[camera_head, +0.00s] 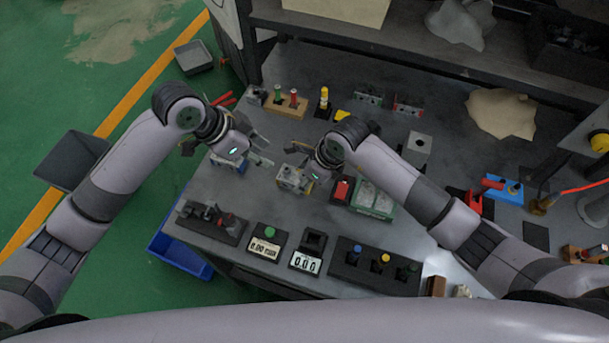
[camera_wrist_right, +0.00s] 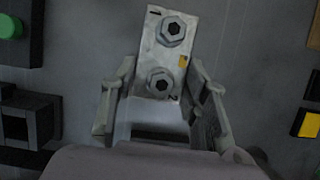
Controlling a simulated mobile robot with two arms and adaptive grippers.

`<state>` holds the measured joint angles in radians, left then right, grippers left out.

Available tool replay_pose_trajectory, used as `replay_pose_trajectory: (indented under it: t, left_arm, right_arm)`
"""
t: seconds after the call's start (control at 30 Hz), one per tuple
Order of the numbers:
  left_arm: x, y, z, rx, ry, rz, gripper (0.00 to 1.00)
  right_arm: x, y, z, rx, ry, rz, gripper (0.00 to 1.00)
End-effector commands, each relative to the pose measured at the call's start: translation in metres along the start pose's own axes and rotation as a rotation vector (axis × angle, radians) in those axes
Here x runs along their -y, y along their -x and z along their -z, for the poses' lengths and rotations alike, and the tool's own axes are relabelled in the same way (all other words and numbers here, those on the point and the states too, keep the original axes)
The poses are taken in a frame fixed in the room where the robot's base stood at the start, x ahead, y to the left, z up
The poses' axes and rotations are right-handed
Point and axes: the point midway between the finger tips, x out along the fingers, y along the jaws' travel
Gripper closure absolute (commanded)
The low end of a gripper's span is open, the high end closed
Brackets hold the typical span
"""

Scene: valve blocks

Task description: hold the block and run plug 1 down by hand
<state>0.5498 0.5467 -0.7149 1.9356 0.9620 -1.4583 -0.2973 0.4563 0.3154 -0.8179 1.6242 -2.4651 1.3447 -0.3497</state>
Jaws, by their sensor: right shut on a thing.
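The valve block (camera_wrist_right: 162,48) is a pale grey metal block with two hex-socket plugs and a small yellow mark. Plug 1 (camera_wrist_right: 174,29) is at its far end, beside a dark mark. Plug 2 (camera_wrist_right: 160,82) is at the near end, by a 2-like mark. My right gripper (camera_wrist_right: 160,95) is shut on the block, one finger on each side of its near end. In the head view the block (camera_head: 293,179) is near the middle of the bench, partly hidden by the right gripper. My left gripper (camera_head: 266,150) looks open and empty, above and left of the block.
A blue-based fixture (camera_head: 229,164) sits under the left gripper. Displays (camera_head: 306,252) and a button panel (camera_head: 374,262) line the front edge. A green-and-white box (camera_head: 372,200) stands right of the block. Bottles on a wooden rack (camera_head: 287,104) stand behind.

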Motion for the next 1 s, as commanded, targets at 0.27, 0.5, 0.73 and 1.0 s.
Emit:
replay_pose_trajectory:
  t: [0.27,0.5,0.73,1.0]
  left_arm:
    - [0.0,0.0,0.0,0.0,0.0,0.0,0.67]
    - [0.0,0.0,0.0,0.0,0.0,0.0,0.67]
    - [0.0,0.0,0.0,0.0,0.0,0.0,0.67]
    - [0.0,0.0,0.0,0.0,0.0,0.0,0.67]
  right_arm:
    - [0.0,0.0,0.0,-0.001,-0.001,0.0,0.53]
    - [0.0,0.0,0.0,-0.001,0.0,0.0,0.38]
    - [0.0,0.0,0.0,0.0,0.0,0.0,0.35]
    - [0.002,0.017,0.0,0.001,0.001,0.003,0.35]
